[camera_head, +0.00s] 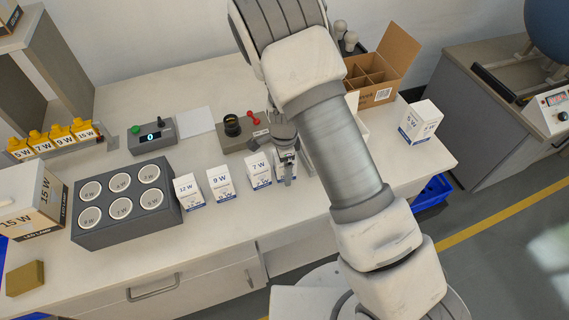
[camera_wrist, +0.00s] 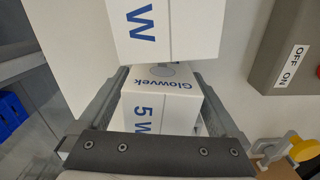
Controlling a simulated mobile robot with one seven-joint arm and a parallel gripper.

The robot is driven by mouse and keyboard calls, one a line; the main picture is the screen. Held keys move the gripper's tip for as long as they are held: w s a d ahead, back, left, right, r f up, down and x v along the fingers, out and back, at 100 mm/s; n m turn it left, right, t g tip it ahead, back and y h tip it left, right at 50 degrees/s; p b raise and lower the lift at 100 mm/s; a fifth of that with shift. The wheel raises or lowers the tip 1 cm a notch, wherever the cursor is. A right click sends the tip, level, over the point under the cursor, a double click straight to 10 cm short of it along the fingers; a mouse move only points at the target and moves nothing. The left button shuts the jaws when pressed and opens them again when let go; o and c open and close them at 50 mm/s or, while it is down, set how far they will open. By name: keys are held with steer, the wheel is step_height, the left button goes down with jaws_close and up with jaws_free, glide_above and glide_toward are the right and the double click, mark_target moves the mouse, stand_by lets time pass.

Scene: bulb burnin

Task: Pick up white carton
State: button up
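A white carton (camera_wrist: 160,112) with blue "5 W" and "Glowvek" print lies between the fingers of my gripper (camera_wrist: 160,80) in the wrist view. The fingers stand close along both sides of it; I cannot tell whether they press on it. In the head view my gripper (camera_head: 285,165) is at the right end of a row of white cartons and hides much of the carton there. The row also has a 7 W carton (camera_head: 258,171), a 9 W carton (camera_head: 220,184) and a 12 W carton (camera_head: 188,192). Another 5 W carton (camera_head: 419,122) stands apart at the right.
A grey block with round sockets (camera_head: 125,232) stands left of the row. Behind are a small meter box (camera_head: 152,136) and a grey switch box (camera_head: 236,140). An open cardboard box (camera_head: 383,72) is at the back right. A neighbouring white carton (camera_wrist: 165,30) is close beyond my fingertips.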

steer(key=c, duration=1.3)
